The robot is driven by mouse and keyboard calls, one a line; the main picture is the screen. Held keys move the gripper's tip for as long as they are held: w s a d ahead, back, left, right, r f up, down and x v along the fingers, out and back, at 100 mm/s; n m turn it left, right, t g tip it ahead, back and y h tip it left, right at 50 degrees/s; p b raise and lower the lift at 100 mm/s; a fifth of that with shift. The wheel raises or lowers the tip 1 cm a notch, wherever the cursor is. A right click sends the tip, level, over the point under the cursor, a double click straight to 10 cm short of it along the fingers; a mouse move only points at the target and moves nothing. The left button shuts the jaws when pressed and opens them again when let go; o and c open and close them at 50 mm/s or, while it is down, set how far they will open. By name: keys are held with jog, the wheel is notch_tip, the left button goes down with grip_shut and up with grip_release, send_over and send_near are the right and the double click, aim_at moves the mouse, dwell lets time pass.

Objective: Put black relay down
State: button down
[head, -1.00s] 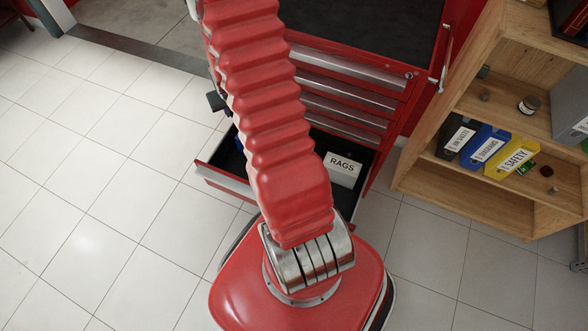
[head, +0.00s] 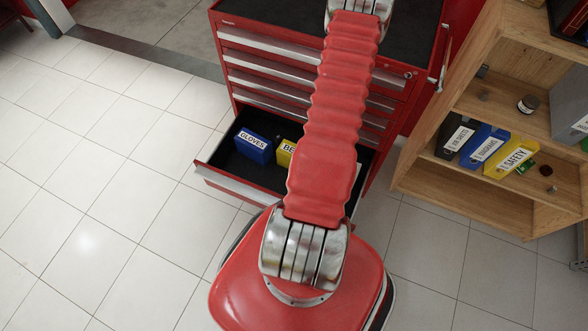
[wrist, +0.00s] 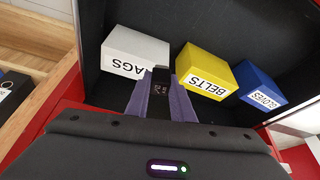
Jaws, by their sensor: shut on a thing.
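The black relay (wrist: 160,98) is a small dark block with pale markings in the wrist view. My gripper (wrist: 161,74), with purple fingers, is shut on it, one finger on each side. It is over the open drawer (head: 225,182), in front of the white RAGS box (wrist: 136,52) and the yellow BELTS box (wrist: 206,71). I cannot tell how high the relay is above the drawer floor. The head view does not show my gripper or the relay.
The blue GLOVES box (wrist: 259,84) stands beside BELTS in the drawer. Dark floor shows bare behind the boxes. The red tool cabinet (head: 235,75) holds the drawer. A wooden shelf (head: 480,195) with labelled bins (head: 486,147) stands to the right.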

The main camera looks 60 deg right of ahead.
jog(key=s+a+f+m, duration=0.1)
jog(key=s+a, duration=0.1)
jog(key=s, duration=0.3)
jog(key=s+a+f+m, duration=0.1)
jog(key=s+a+f, duration=0.1)
jog(key=s, duration=0.2)
jog(key=shift+s+f+m+g, duration=0.3)
jog(key=shift+s+g, duration=0.05)
jog(key=shift+g, duration=0.05)
jog(key=w+d+f+t+h, duration=0.1)
jog(key=w+d, duration=0.5)
jog(key=w, duration=0.2)
jog(key=w+d+f+t+h, duration=0.1)
jog(key=w+d+t, duration=0.1)
jog(key=w+d, duration=0.55)
jog(key=shift+w+f, duration=0.45)
jog(key=shift+f, duration=0.35)
jog(key=shift+w+f, duration=0.4)
jog(key=shift+f, duration=0.4)
jog(key=shift+w+f, duration=0.45)
jog(key=shift+f, duration=0.35)
